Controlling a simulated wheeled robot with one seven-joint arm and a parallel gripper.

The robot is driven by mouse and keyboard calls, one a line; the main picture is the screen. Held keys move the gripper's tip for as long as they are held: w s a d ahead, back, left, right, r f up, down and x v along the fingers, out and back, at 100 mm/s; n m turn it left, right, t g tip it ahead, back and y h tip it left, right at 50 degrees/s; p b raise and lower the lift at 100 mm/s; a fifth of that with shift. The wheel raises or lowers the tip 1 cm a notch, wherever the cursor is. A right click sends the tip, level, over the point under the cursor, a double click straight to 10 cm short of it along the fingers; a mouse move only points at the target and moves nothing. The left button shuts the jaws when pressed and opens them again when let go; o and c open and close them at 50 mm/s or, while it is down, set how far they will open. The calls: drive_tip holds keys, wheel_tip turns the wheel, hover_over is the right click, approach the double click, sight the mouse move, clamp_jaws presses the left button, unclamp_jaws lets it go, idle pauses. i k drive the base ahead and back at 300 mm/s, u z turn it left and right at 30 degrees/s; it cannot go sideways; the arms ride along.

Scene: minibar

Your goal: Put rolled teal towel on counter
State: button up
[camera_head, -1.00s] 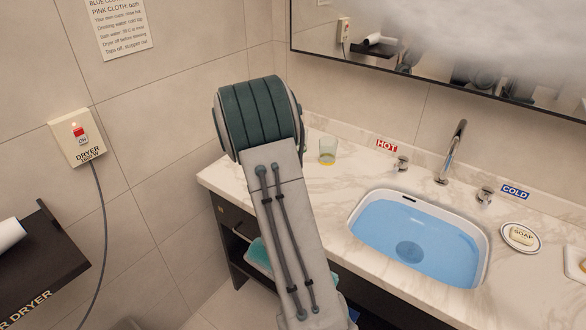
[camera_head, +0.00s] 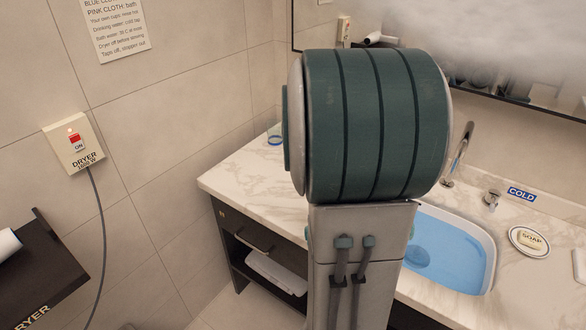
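The marble counter (camera_head: 245,180) with its inset basin runs from the middle to the right. Below it, an open shelf holds a white folded cloth (camera_head: 277,272). I see no teal towel now; a teal item showed on that shelf a second ago. My raised arm, with a large dark green joint, covers the middle of the view. My gripper is hidden behind it or out of frame, so I cannot see whether it holds anything.
The basin (camera_head: 480,245) holds blue water. A soap dish (camera_head: 528,242) stands right of it, and a blue-rimmed glass (camera_head: 275,134) stands at the back left. The counter's left front is clear. A dryer switch (camera_head: 74,144) and dark shelf (camera_head: 50,275) are on the left wall.

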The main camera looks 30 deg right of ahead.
sight(278, 187)
drive_tip(key=i, duration=0.85)
